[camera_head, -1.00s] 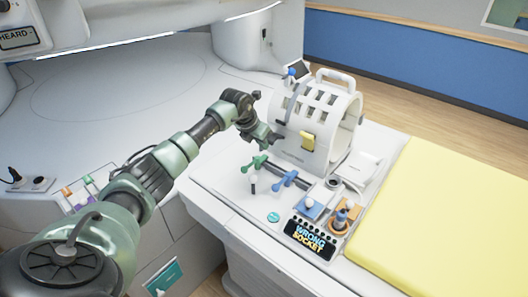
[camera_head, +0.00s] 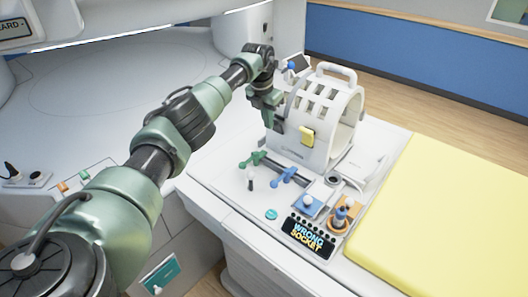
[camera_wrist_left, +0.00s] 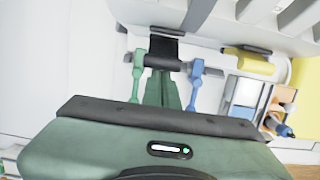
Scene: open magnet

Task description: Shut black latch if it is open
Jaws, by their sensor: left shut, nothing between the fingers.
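The white barred coil housing (camera_head: 318,112) stands on the bench, with a yellow latch (camera_head: 307,137) on its near side. My left gripper (camera_head: 270,121) is shut and empty, pointing down at the housing's left side. In the left wrist view its closed green fingers (camera_wrist_left: 164,92) point toward a black plate (camera_wrist_left: 163,47), which looks like the black latch beside the yellow latch (camera_wrist_left: 248,62). In the head view my gripper largely covers that spot. I cannot tell whether the fingers touch the black latch, or whether it is open. My right gripper is not in view.
A green lever (camera_head: 253,159) and a blue lever (camera_head: 284,175) stand on a dark bar in front of the housing. A blue-topped block (camera_head: 309,206), an orange base with a plug (camera_head: 340,222) and a black sign (camera_head: 309,238) are nearer. A yellow pad (camera_head: 448,215) lies right.

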